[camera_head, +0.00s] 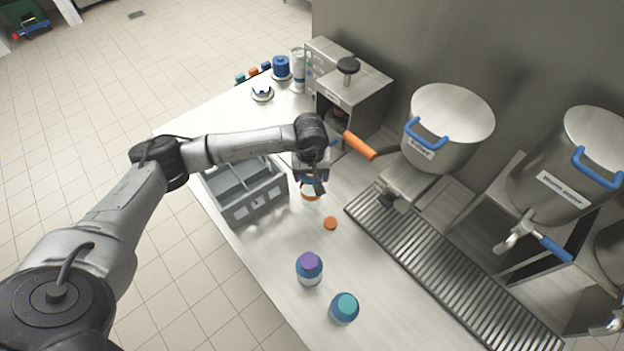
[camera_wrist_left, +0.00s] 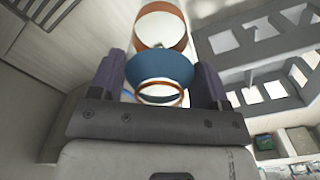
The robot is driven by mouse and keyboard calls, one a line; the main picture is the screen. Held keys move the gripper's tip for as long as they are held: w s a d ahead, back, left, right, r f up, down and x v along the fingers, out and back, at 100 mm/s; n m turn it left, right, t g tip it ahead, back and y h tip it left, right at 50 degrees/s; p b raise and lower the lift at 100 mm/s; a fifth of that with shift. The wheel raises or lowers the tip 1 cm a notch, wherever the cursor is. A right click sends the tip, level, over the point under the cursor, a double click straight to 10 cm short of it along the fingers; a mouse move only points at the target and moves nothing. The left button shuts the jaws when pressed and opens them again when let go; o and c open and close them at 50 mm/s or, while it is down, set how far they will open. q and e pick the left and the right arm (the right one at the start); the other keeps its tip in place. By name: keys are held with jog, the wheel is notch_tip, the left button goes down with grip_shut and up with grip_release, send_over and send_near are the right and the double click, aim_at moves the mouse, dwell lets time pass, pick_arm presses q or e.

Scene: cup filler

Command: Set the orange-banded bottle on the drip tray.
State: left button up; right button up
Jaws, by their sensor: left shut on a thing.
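The orange-banded bottle (camera_wrist_left: 160,70) is between the fingers of my left gripper (camera_wrist_left: 155,85) in the left wrist view. It has a blue shoulder, an orange rim at its open neck and an orange band. My left gripper (camera_head: 312,183) is shut on it. In the head view the bottle (camera_head: 310,195) is mostly hidden under the gripper, with its orange band showing beside the grey crate. I cannot tell whether it touches the counter. The slatted drip tray (camera_head: 430,262) lies to the right, below the taps, apart from the bottle.
An orange cap (camera_head: 330,223) lies on the counter. A purple-capped bottle (camera_head: 309,268) and a teal-capped bottle (camera_head: 344,308) stand nearer. A divided grey crate (camera_head: 256,208) stands left of the gripper. Steel urns (camera_head: 447,125) with taps overhang the drip tray. An orange handle (camera_head: 359,145) juts out near my wrist.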

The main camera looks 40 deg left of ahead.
pick_arm(q)
jog(key=shift+f, duration=1.6)
jog(key=shift+f, duration=0.2)
jog(key=o, duration=1.1)
jog(key=shift+r, duration=0.1)
notch_tip(320, 180, up, 11)
jog(key=shift+r+b, duration=0.2)
jog(key=shift+b, duration=0.3)
jog(key=shift+o, duration=0.5)
jog(key=shift+r, duration=0.45)
